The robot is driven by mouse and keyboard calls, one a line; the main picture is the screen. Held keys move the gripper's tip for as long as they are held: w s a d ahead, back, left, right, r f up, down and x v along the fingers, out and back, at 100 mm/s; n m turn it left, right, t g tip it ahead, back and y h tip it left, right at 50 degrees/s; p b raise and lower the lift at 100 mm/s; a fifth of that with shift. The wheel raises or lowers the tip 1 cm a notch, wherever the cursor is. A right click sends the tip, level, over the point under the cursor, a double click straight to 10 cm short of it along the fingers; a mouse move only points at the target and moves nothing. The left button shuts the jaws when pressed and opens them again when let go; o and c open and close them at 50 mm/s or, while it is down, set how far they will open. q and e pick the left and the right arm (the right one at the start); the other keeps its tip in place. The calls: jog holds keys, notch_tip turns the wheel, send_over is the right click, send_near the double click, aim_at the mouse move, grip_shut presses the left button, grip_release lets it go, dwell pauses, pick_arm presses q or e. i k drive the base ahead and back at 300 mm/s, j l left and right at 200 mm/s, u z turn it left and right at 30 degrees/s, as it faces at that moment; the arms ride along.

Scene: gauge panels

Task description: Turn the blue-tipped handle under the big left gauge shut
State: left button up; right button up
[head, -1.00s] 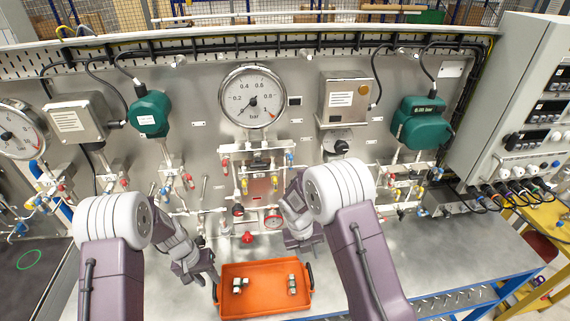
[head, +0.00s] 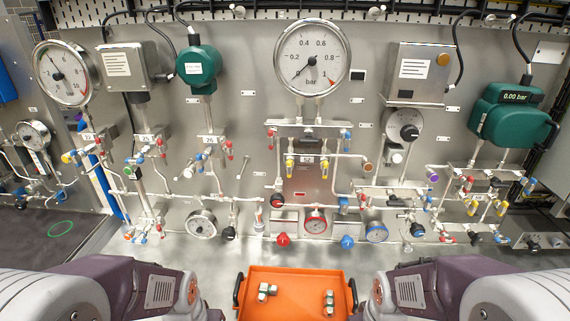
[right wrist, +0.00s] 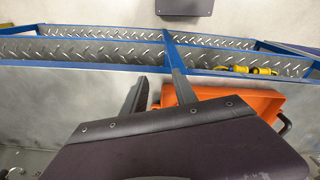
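The big left gauge (head: 65,75) is a round white dial on the panel at the left of the head view. A small valve block (head: 94,137) sits under it with several thin handles, with yellow, red and blue tips. My left gripper is out of view; only my arm links show at the bottom of the head view.
An orange tray (head: 292,312) with small fittings lies on the bench in front of the panel. Another large gauge (head: 312,57), a green transmitter (head: 198,66) and more valve blocks crowd the panel. A smaller gauge (head: 34,134) sits at far left.

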aim_at(76, 157)
jog(key=u, duration=1.3)
